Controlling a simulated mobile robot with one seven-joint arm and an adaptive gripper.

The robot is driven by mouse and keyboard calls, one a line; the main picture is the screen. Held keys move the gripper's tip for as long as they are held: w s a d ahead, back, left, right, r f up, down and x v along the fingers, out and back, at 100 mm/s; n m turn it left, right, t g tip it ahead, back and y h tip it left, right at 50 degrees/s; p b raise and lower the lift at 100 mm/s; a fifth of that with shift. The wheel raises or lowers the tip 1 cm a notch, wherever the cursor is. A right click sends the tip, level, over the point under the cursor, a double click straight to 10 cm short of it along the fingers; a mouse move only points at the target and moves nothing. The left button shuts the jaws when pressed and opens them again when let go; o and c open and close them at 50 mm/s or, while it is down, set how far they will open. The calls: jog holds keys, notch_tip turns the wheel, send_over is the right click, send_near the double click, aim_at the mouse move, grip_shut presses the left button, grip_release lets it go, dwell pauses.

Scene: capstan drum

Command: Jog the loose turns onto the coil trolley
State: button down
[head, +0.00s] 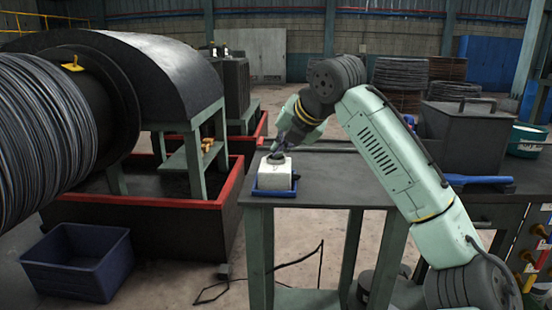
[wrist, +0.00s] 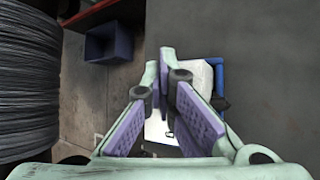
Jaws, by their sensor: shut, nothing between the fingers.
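A white control box (head: 274,175) sits in a blue tray (head: 272,193) at the table's near left corner. It also shows beneath my fingers in the wrist view (wrist: 156,131). My gripper (head: 279,151) points down over the box, its fingers shut and empty. The fingertips are at or just above a dark round part on the box's top; I cannot tell whether they touch it. The capstan drum (head: 108,97) stands at the far left, wrapped in many turns of grey wire (head: 42,130). I cannot pick out the coil trolley for certain.
A blue bin (head: 78,262) stands on the floor below the drum. A red-edged trough (head: 150,215) lies left of the table (head: 330,180). A dark lidded box (head: 462,130) and a blue-handled tool (head: 478,180) are on the right. A cable lies on the floor.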

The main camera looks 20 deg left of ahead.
aim_at(280, 159)
jog(key=shift+r+p, duration=0.85)
jog(key=shift+p, duration=0.25)
notch_tip(280, 159, up, 5)
jog(key=p, duration=0.5)
dwell(0.6)
